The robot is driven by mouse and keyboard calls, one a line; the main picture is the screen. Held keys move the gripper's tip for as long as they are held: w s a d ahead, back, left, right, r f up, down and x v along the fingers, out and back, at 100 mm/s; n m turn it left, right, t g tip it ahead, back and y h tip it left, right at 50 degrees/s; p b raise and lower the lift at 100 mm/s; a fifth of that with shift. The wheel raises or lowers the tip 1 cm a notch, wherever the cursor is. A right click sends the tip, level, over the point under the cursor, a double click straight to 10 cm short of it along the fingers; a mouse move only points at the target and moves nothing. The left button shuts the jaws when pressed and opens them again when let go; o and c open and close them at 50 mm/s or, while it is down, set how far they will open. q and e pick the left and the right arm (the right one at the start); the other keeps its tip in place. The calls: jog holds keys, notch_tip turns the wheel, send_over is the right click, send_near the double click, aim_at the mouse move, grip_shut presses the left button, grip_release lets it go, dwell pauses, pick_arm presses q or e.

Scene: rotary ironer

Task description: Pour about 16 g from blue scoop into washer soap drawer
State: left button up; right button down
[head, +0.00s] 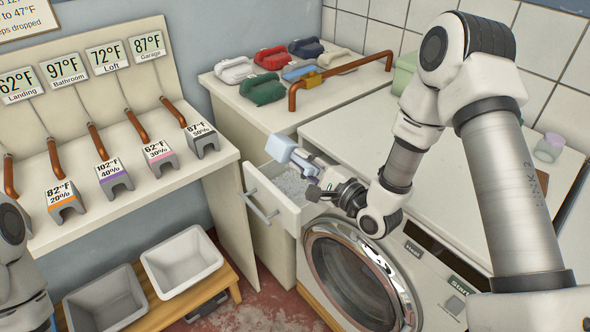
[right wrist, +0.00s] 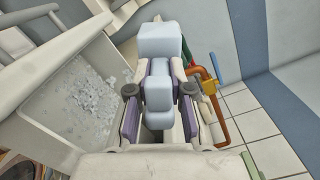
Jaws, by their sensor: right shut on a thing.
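The pale blue scoop (head: 281,148) is held by my right gripper (head: 318,184). In the right wrist view the fingers of the gripper (right wrist: 158,100) are shut on the handle of the scoop (right wrist: 160,42). The scoop is above the far side of an open white drawer (head: 258,188), and what is in its bowl is hidden. The drawer also shows in the right wrist view (right wrist: 50,65), with pale flakes inside, left of the scoop. The washer (head: 318,232), with a round glass door, stands beside the drawer. My left gripper is out of view.
A copper pipe (head: 292,98) rises from the counter behind, near several coloured handled items. Two bins, one white (head: 181,262) and one grey (head: 104,302), stand on a low wooden bench at left. A shelf with temperature signs runs along the left wall. The washer top is mostly clear.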

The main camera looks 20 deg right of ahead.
jog(key=shift+w+d+f+m, duration=0.1)
jog(key=shift+d+m, duration=0.1)
jog(key=shift+m, duration=0.6)
jog(key=shift+w+d+m, duration=0.1)
jog(key=shift+d+m, duration=0.05)
jog(key=shift+m, duration=0.65)
dwell(2.1)
